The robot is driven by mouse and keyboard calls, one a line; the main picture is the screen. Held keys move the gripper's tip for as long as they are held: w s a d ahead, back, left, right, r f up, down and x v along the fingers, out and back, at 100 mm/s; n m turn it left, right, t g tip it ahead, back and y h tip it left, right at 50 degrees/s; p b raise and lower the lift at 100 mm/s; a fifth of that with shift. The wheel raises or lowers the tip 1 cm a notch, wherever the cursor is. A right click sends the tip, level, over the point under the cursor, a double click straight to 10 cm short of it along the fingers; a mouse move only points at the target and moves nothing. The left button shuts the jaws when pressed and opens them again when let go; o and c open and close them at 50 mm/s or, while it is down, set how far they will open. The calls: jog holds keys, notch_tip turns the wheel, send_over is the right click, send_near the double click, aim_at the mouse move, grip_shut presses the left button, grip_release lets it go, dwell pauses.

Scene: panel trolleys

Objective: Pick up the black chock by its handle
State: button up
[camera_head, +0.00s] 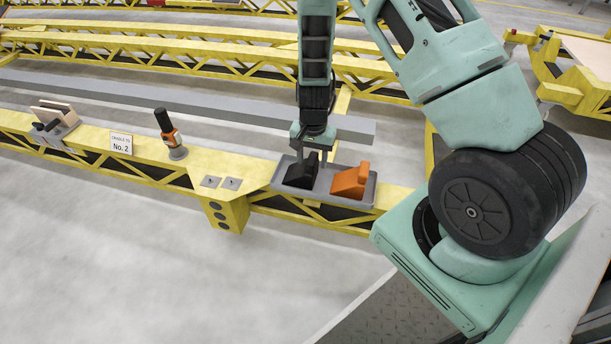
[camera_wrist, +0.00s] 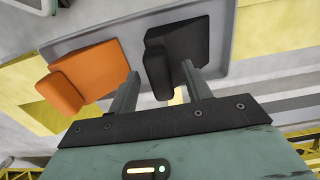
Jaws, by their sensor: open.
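The black chock (camera_head: 299,174) sits in a grey tray (camera_head: 282,186) on the yellow trolley beam. In the wrist view, the black chock (camera_wrist: 178,45) lies beyond my fingertips, with its raised handle part (camera_wrist: 157,72) between the two fingers in the picture. My gripper (camera_head: 313,160) points down at the chock from above; its fingers (camera_wrist: 160,72) are apart. I cannot tell whether either finger touches the chock or how far down beside the handle they reach. The chock is partly covered by a finger in both views.
An orange chock (camera_head: 350,181) lies in the same tray, just right of the black one, and it also shows close to the left finger in the wrist view (camera_wrist: 95,70). A grey rail (camera_head: 210,102) runs behind. An orange-and-black tool (camera_head: 168,132) stands farther left.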

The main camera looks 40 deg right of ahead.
jog(key=shift+f, duration=0.3)
grip_shut()
jog(key=shift+r, duration=0.1)
notch_tip(320, 180, up, 10)
jog(key=p, duration=0.4)
jog(key=shift+r+p, duration=2)
jog(key=shift+p, duration=0.15)
